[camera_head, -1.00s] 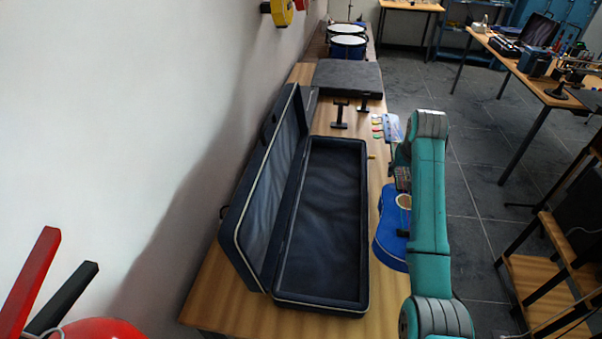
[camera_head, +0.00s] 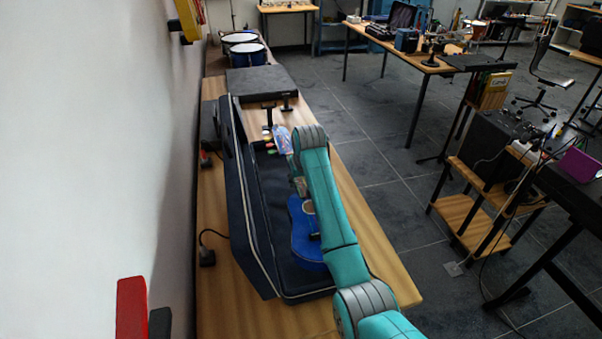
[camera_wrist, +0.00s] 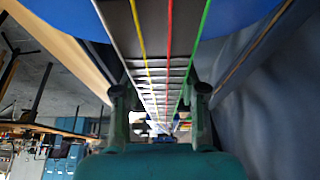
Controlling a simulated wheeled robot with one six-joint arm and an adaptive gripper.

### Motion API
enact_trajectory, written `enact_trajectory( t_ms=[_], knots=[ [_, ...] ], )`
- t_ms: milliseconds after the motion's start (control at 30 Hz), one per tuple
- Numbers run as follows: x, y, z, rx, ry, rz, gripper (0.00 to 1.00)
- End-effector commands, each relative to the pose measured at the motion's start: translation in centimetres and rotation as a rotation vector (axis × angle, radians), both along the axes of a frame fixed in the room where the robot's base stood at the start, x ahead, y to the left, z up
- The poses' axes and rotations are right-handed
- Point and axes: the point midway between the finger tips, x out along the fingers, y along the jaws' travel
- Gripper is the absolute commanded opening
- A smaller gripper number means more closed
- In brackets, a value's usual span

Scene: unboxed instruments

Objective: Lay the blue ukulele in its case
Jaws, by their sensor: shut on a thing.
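The blue ukulele (camera_head: 304,240) is over the open dark case (camera_head: 262,180) in the head view, its body toward the near end and its neck pointing away. Whether it touches the case floor cannot be told. The lid (camera_head: 240,205) stands open on the left. In the wrist view my gripper (camera_wrist: 158,108) has a finger on each side of the fretted neck (camera_wrist: 150,70) and is shut on it. Coloured strings run between the fingers, and part of the blue body (camera_wrist: 225,12) shows at the top.
The case lies on a long wooden table (camera_head: 375,255) along the white wall. Small black stands (camera_head: 268,118), a flat dark case (camera_head: 262,80) and drums (camera_head: 243,52) are beyond it. A wooden shelf (camera_head: 470,215) stands to the right across open floor.

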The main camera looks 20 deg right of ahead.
Motion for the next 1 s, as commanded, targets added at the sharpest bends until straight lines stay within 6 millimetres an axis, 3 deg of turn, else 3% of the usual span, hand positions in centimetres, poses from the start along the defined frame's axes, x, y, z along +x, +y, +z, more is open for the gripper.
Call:
enact_trajectory(
  t_ms=[500,1000],
  knots=[
    [0.0,0.0,-4.3,0.0,-0.001,0.0,0.06],
    [0.0,0.0,-4.7,0.0,-0.002,0.0,0.06]
  ],
)
